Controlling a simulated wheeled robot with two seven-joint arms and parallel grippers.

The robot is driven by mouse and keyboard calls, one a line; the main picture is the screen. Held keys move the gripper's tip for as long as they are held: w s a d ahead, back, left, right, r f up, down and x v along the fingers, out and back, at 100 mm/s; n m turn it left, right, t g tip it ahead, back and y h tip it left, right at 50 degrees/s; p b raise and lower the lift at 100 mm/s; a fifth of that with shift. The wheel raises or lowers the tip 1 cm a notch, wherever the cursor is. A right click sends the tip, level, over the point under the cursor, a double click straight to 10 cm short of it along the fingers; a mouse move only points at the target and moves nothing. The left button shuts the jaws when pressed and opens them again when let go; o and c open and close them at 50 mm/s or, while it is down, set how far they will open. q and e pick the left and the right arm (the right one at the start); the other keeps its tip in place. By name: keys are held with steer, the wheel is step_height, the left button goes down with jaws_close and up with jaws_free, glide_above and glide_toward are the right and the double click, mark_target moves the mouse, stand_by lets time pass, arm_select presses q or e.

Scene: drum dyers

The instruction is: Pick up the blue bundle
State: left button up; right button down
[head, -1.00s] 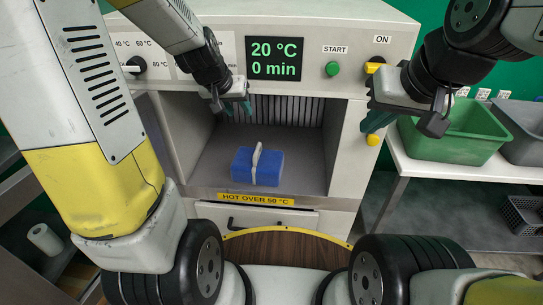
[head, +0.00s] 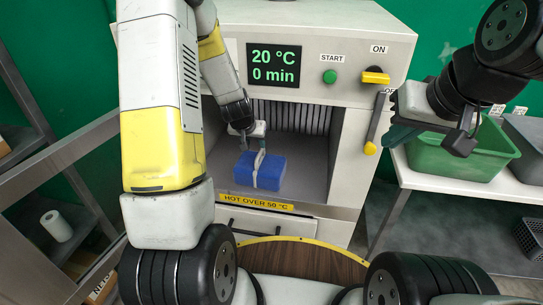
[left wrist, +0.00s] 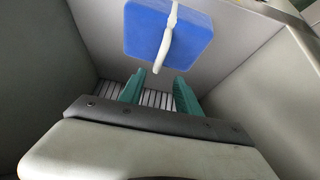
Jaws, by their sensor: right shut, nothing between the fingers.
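The blue bundle (head: 244,172) sits on the floor of the dryer chamber, with a pale strap (head: 260,168) around its middle that stands up as a loop. It also shows at the top of the left wrist view (left wrist: 193,42). My left gripper (head: 253,143) is inside the chamber opening, close to the strap's top. My right gripper (head: 396,134) is shut and empty, to the right of the dryer front.
The dryer (head: 225,110) has walls close around my left gripper. Its display reads 20 °C, 0 min. A green START button (head: 330,77) and yellow ON switch (head: 375,77) are on its panel. A green tub (head: 460,155) stands on the right-hand table.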

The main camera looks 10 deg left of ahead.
mark_target(259, 153)
arm_select(q)
steer(key=x, duration=1)
steer(key=shift+d+f, duration=0.2)
steer(key=shift+f, duration=0.2)
jaws_close()
steer(key=shift+r, duration=0.1)
stand_by(0.9)
